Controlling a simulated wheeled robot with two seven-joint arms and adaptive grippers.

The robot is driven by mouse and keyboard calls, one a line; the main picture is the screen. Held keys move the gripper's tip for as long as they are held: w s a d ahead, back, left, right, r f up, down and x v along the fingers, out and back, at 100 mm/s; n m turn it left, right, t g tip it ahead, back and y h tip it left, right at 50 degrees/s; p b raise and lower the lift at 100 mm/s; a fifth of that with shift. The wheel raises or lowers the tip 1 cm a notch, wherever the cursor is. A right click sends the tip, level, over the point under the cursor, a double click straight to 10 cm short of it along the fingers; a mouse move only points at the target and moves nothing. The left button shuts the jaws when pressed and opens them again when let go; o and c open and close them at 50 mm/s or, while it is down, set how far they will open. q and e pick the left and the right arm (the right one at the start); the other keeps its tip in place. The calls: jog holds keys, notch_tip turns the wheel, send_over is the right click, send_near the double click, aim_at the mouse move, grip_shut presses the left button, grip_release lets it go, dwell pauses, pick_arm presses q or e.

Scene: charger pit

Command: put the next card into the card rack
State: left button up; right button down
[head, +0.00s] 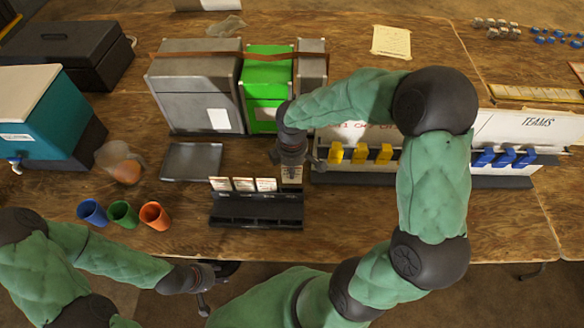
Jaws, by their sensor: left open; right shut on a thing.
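The black card rack (256,222) stands near the table's front edge, left of the picture's middle. Three pale cards stand upright in a row at its back left: the left card (220,184), the middle card (243,184) and the right card (266,185). My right gripper (291,164) is shut on another pale card (291,175), at the right end of that row. Whether this card touches the rack, I cannot tell; the gripper partly hides it. My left gripper (205,300) is open and empty, low in front of the table's edge.
A grey tray (191,161) lies behind and left of the rack. Blue (92,212), green (123,214) and orange (155,215) cups stand left of it. A green box (265,88) stands behind. Right of the rack is a board with yellow chargers (360,153).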

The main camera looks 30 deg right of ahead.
aim_at(292, 182)
jog(key=shift+f+b, duration=1.65)
jog(key=shift+f, duration=0.4)
jog(key=shift+f+b, duration=1)
jog(key=shift+f, duration=0.6)
jog(key=c, duration=1.2)
grip_release()
notch_tip(292, 182, up, 12)
jog(key=shift+r, duration=0.1)
